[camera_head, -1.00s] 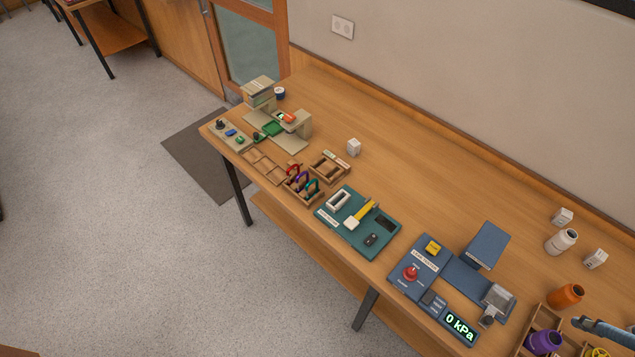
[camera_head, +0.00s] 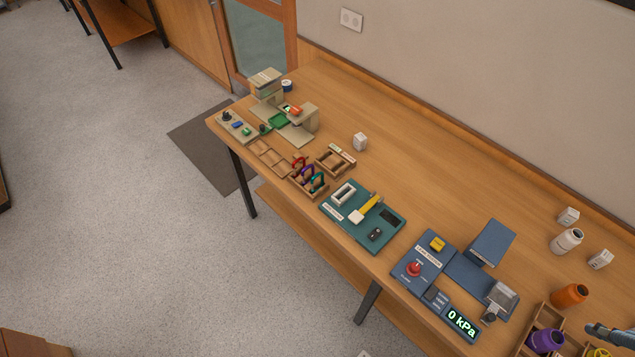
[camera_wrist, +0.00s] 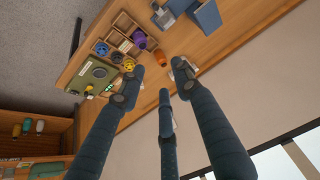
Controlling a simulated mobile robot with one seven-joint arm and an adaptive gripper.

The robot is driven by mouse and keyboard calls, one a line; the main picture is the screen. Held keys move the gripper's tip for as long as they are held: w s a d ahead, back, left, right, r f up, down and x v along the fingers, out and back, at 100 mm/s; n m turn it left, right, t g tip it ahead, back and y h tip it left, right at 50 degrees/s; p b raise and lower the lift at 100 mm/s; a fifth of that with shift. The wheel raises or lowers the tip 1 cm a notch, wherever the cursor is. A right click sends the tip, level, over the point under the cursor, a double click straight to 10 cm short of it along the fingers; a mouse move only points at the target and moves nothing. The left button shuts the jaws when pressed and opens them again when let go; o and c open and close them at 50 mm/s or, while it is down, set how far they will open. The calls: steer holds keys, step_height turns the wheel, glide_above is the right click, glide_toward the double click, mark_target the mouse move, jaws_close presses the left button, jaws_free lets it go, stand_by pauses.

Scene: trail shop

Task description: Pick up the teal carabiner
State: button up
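The teal carabiner (camera_head: 317,179) stands in a small wooden rack (camera_head: 312,192) near the front edge of the long bench, in the head view. A purple carabiner (camera_head: 307,174) and a red carabiner (camera_head: 299,160) stand beside it, to its upper left. My gripper (camera_wrist: 158,77) shows in the wrist view with its dark fingers spread apart and nothing between them. In the head view only part of my arm's end shows at the right edge, far from the carabiner. The carabiner cannot be made out in the wrist view.
A teal board (camera_head: 336,222) with a yellow-handled tool lies just right of the rack. A wooden tray (camera_head: 335,164) sits behind it. A blue leak tester (camera_head: 410,277), bottles and a bottle crate stand further right.

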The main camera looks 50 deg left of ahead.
steer(key=w+a+r+n+g+y+p, duration=0.1)
steer(key=w+a+r+n+g, duration=0.15)
steer(key=w+a+n, duration=0.8)
steer(key=w+a+f+n, duration=0.1)
steer(key=w+a+n, duration=0.1)
steer(key=w+a, duration=0.35)
steer(key=w+a+f+n+p, duration=0.1)
steer(key=w+a, duration=0.1)
steer(key=a, duration=0.6)
steer(key=w+a+f+n, duration=0.2)
steer(key=w+a, duration=0.1)
steer(key=a, duration=0.3)
steer(key=a+f+n+g, duration=0.1)
steer(key=a+f+n, duration=0.25)
steer(key=a, duration=0.55)
steer(key=a+f+n+g, duration=0.1)
steer(key=a+f+n, duration=0.3)
steer(key=a, duration=0.6)
steer(key=s+a+f+n+p, duration=0.1)
steer(key=s+a+f+n, duration=0.2)
steer(key=a+f, duration=0.5)
steer(key=s+a+f+n+g+h, duration=0.1)
steer(key=s+a+f+n, duration=0.2)
steer(key=a, duration=0.8)
step_height(320, 180, down, 5)
steer(key=shift+s+a+r+p, duration=0.15)
steer(key=shift+s+a+p, duration=0.25)
steer(key=shift+s, duration=0.55)
